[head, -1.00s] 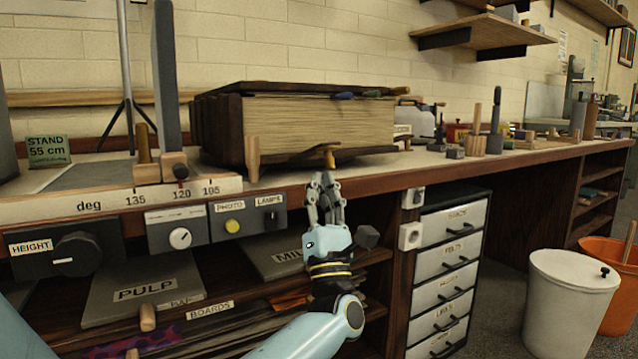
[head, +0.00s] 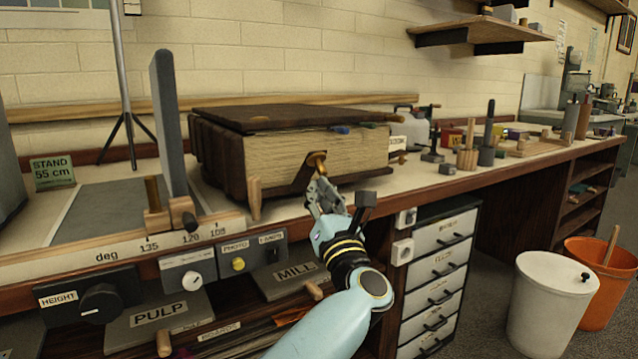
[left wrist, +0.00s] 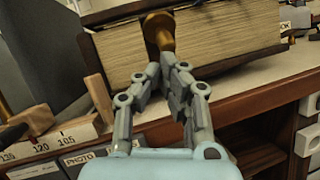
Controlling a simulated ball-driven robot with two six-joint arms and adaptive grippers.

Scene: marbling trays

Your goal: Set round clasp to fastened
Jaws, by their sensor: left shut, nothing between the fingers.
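A thick dark-covered book (head: 290,150) lies on the bench with its page edges toward me. The round clasp, a brass knob (head: 317,161) on a dark strap (head: 309,178), stands tilted up in front of the pages. The knob also shows in the left wrist view (left wrist: 159,32) against the pages (left wrist: 215,40). My left gripper (head: 318,187) is shut and empty, its fingertips just below the knob, at or very near the strap. In the left wrist view its fingertips (left wrist: 168,62) partly cover the knob's lower end. I cannot tell whether the clasp's upper end meets the cover.
A wooden peg (head: 255,197) stands at the book's front left corner. A grey upright board (head: 166,120) and an angle scale (head: 140,246) are to the left. Drawers (head: 436,265) and the bench's front edge lie near my arm. Small tools (head: 467,158) stand to the right.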

